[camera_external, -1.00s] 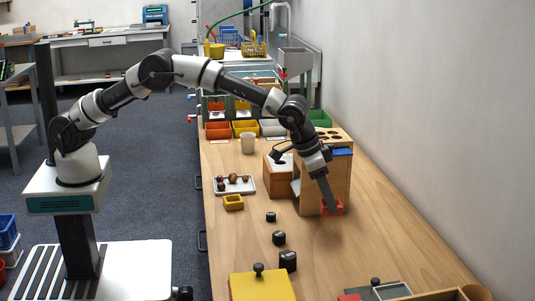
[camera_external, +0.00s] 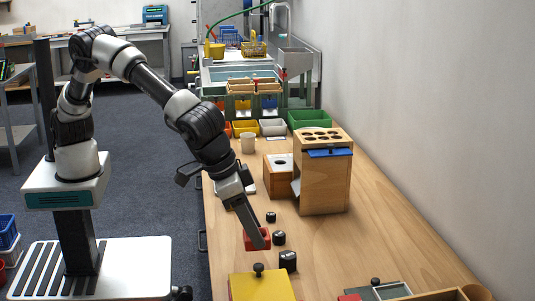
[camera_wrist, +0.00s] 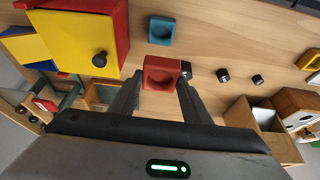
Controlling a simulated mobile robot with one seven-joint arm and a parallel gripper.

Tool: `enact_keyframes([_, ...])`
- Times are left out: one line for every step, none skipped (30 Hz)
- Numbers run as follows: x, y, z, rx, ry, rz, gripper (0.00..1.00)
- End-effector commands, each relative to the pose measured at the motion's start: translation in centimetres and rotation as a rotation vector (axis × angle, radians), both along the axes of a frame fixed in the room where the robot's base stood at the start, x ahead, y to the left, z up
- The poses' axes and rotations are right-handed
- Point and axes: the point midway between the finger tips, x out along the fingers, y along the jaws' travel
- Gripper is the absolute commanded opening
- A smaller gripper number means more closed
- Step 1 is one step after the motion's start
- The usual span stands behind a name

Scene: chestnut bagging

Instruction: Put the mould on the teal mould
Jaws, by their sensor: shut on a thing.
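My gripper (camera_external: 260,243) is shut on the red mould (camera_external: 252,239), a small square block with a round hollow. In the wrist view the red mould (camera_wrist: 161,72) sits between the two fingertips (camera_wrist: 158,86), its hollow facing the camera. In the external view it is by the black weights, at the far side of the yellow box. The teal mould (camera_wrist: 161,31) lies on the wooden table in the wrist view, beyond the red mould and beside the yellow and red box. It looks empty and apart from the red mould.
Several black weights (camera_external: 288,261) stand near my gripper. The yellow box (camera_external: 262,287) with a black knob is at the front. A wooden cabinet (camera_external: 326,187) with holes on top stands behind. The table (camera_external: 385,225) is clear on the right.

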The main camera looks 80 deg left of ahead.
Motion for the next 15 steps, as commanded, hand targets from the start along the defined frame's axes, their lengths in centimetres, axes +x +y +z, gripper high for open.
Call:
enact_keyframes([-0.8, -0.3, 0.2, -0.001, -0.002, 0.003, 0.2])
enact_keyframes([-1.1, -0.4, 0.1, -0.002, -0.003, 0.005, 0.2])
enact_keyframes([-1.3, -0.6, 0.0, -0.002, -0.003, 0.008, 0.2])
enact_keyframes([-1.5, -0.6, -0.3, -0.003, -0.003, 0.01, 0.2])
enact_keyframes([-1.5, -0.6, -0.6, -0.003, -0.003, 0.011, 0.2])
enact_keyframes([-1.6, -0.6, -1.2, -0.003, -0.002, 0.012, 0.2])
enact_keyframes([-1.6, -0.6, -1.7, -0.002, -0.002, 0.012, 0.2])
enact_keyframes([-1.6, -0.6, -2.3, -0.001, -0.001, 0.012, 0.2])
enact_keyframes([-1.6, -0.6, -3.0, -0.001, -0.001, 0.011, 0.2])
enact_keyframes([-1.6, -0.6, -3.5, -0.001, -0.001, 0.011, 0.2])
enact_keyframes([-1.6, -0.6, -4.0, -0.001, -0.001, 0.011, 0.2])
enact_keyframes([-1.6, -0.6, -4.5, -0.002, -0.002, 0.01, 0.2])
enact_keyframes([-1.6, -0.7, -4.8, -0.003, -0.003, 0.01, 0.2])
enact_keyframes([-1.6, -0.7, -5.0, -0.003, -0.003, 0.01, 0.2])
enact_keyframes([-1.6, -0.7, -5.3, -0.003, -0.003, 0.01, 0.2])
